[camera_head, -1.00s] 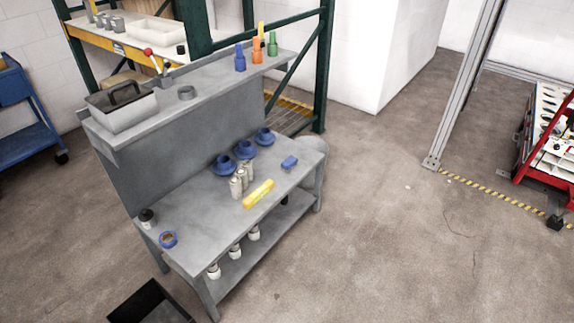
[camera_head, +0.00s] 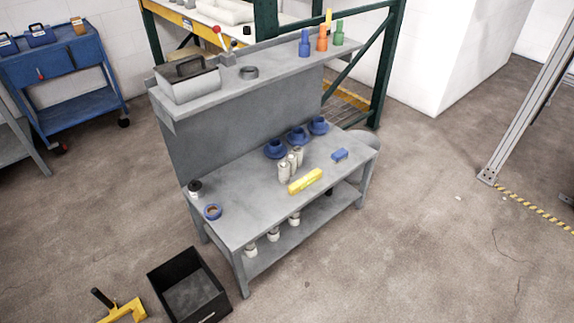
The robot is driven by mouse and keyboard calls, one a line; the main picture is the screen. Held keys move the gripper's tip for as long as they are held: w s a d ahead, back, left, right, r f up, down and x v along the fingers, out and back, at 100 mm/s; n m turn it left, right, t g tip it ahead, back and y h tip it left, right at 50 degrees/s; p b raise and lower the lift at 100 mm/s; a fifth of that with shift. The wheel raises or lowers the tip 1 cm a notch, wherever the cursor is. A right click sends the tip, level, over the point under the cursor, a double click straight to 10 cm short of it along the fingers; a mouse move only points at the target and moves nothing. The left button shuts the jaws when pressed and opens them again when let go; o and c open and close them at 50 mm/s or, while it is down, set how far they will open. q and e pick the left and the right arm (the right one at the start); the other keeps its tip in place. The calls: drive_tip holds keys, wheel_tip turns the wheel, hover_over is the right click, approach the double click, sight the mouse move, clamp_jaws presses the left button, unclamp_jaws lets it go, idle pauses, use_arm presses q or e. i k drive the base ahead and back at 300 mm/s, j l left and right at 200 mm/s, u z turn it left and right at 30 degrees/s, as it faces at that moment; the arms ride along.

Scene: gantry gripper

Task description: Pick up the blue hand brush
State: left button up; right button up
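A small blue block-shaped item (camera_head: 340,155), which looks like the blue hand brush, lies on the right end of the grey workbench top (camera_head: 240,195). Its bristles cannot be made out at this size. It lies apart from the yellow item to its left. Neither of my grippers shows in the head view.
A black bin (camera_head: 190,290) stands on the floor at front left. A blue cart (camera_head: 70,85) stands at left. Floor right of the bench is clear.

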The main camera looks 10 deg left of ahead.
sight(341, 154)
drive_tip(key=u, duration=0.6)
drive_tip(key=i+l+u, duration=0.4)
drive_tip(key=l+u, duration=0.15)
drive_tip(key=i+l+u, duration=0.25)
drive_tip(key=l, duration=0.2)
drive_tip(key=i+l, duration=0.15)
drive_tip(key=l, duration=0.35)
drive_tip(key=i+l+u, duration=0.1)
drive_tip(key=l, duration=0.45)
drive_tip(key=i+l+u, duration=0.1)
drive_tip(key=l, duration=0.45)
drive_tip(key=i+l, duration=0.2)
drive_tip(key=l, duration=0.35)
drive_tip(key=i+l+u, duration=0.1)
drive_tip(key=l, duration=0.4)
